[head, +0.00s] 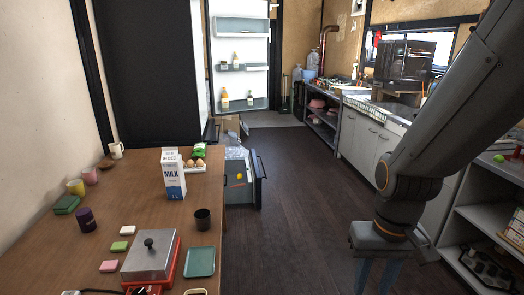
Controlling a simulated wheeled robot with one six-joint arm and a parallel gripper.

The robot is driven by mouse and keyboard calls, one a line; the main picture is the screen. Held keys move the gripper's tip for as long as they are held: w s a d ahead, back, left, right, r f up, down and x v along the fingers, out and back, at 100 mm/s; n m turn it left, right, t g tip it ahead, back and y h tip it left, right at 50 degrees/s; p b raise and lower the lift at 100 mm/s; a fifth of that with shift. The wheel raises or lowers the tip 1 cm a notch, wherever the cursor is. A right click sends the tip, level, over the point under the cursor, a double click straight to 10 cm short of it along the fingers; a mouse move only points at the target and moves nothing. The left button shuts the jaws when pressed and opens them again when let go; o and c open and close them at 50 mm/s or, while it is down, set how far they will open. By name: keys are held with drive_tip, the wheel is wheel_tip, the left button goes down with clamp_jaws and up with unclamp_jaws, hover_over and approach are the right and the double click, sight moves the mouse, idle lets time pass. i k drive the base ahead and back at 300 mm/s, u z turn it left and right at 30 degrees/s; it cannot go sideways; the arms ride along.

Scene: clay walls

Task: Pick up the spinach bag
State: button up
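A small green and white packet (199,149), possibly the spinach bag, stands at the far end of the wooden table, just behind the eggs. Its print is too small to read. My arm hangs down on the right side of the head view, over the floor. The parts at its lower end (378,273) run into the bottom edge of the picture, so the fingertips are not clearly shown. The arm's end is well to the right of the table and nearer to me than the packet, not touching it.
A milk carton (174,174) stands in front of the eggs (195,164). An open drawer (256,180) juts out beyond the table (140,195). The middle floor (295,190) is clear; counters line the right.

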sight(199, 150)
drive_tip(key=u, duration=0.15)
drive_tip(key=i, duration=1.75)
drive_tip(key=u, duration=0.6)
drive_tip(key=i, duration=1.45)
drive_tip(key=u, duration=0.3)
